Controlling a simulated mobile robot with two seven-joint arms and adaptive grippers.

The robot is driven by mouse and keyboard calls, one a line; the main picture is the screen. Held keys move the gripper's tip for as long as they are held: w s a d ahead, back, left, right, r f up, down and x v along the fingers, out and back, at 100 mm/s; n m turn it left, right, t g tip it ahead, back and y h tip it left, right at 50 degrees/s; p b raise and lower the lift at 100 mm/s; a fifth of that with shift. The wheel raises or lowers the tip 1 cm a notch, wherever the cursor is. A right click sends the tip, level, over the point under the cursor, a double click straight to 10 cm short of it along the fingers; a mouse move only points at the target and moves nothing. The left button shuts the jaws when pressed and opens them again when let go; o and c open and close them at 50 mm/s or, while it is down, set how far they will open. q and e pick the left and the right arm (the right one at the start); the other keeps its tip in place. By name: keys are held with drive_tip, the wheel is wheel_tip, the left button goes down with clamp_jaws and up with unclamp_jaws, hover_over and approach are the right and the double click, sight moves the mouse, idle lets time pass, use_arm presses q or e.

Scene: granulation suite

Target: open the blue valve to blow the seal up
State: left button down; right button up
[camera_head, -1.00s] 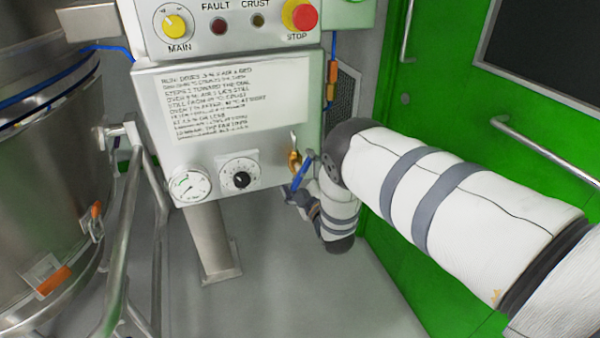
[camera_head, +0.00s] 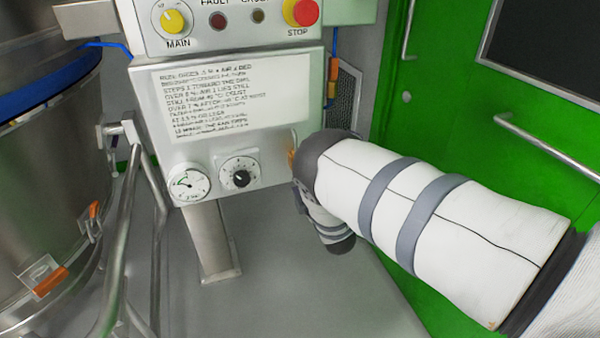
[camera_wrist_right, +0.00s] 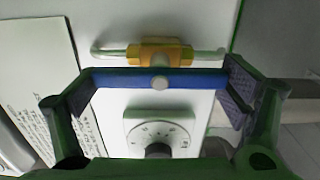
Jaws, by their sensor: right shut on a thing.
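The blue valve's flat handle (camera_wrist_right: 160,79) lies between the two fingers of my right gripper (camera_wrist_right: 160,88), which is shut on it end to end. The handle runs parallel to the thin pipe through the brass valve body (camera_wrist_right: 160,54). In the head view my right arm hides the handle and gripper; only a bit of brass (camera_head: 291,158) shows beside the panel. The seal shows as a thick blue band (camera_head: 50,98) around the steel vessel (camera_head: 50,180) at left. A round gauge (camera_head: 188,184) sits low on the panel. My left gripper is out of view.
The grey control panel (camera_head: 170,148) carries a text sheet, a black dial (camera_head: 240,175), a yellow main knob (camera_head: 172,20) and a red stop button (camera_head: 300,12). Steel tube rails (camera_head: 122,230) stand by the vessel. A green door (camera_head: 470,150) is behind my right arm.

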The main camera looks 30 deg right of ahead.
drive_tip(key=shift+d, duration=0.1)
drive_tip(key=o, duration=0.9)
drive_tip(key=shift+s, duration=0.1)
drive_tip(key=v, duration=1.2)
